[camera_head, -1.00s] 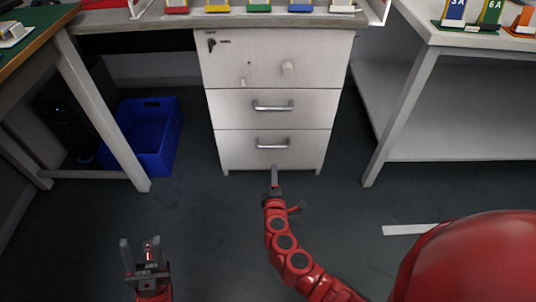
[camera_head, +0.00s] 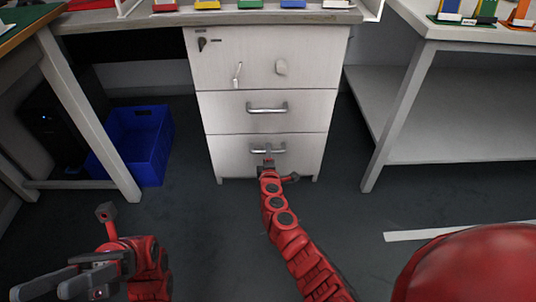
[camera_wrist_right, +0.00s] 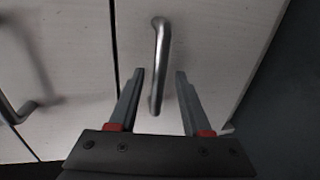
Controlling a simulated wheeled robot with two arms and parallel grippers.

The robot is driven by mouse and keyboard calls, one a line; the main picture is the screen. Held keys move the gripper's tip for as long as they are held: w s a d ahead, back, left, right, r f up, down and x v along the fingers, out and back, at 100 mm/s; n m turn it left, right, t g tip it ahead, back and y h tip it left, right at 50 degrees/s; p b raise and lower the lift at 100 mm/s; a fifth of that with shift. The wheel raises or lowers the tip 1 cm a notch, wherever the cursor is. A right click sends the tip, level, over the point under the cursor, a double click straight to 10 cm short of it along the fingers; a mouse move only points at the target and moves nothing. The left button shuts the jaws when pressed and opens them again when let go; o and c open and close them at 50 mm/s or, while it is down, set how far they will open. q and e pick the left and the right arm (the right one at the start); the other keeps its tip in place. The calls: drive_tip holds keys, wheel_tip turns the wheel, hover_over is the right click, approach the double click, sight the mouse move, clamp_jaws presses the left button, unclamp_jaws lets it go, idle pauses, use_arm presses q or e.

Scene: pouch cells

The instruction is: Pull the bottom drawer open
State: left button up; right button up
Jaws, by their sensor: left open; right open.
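The white drawer cabinet (camera_head: 262,75) stands under the bench. Its bottom drawer (camera_head: 225,157) is shut and has a metal bar handle (camera_head: 279,149). My right gripper (camera_head: 268,156) is at this handle in the head view, hiding part of it. In the right wrist view the open fingers of my right gripper (camera_wrist_right: 158,98) lie on either side of the lower part of the bar handle (camera_wrist_right: 159,60), with gaps on both sides. My left gripper (camera_head: 62,284) is open and empty at the lower left, far from the cabinet.
The middle drawer has its own handle (camera_head: 267,108), also in the right wrist view (camera_wrist_right: 20,108). A blue crate (camera_head: 140,145) sits on the floor left of the cabinet. A shelf table (camera_head: 440,100) stands at right. The floor in front is clear.

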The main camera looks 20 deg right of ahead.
drive_tip(key=shift+b+x, duration=0.4)
drive_tip(key=shift+x, duration=0.6)
use_arm(q)
drive_tip(key=s+a+m+t+y, duration=0.1)
drive_tip(key=s+a+r+m+t+y, duration=0.1)
drive_tip(key=s+t+y, duration=0.1)
drive_tip(key=s+a+m+t+y, duration=0.1)
drive_tip(key=shift+s+r+m, duration=0.2)
drive_tip(key=shift+r+m, duration=0.05)
drive_tip(key=shift+m, duration=0.15)
drive_tip(key=shift+d, duration=0.1)
use_arm(e)
clamp_jaws()
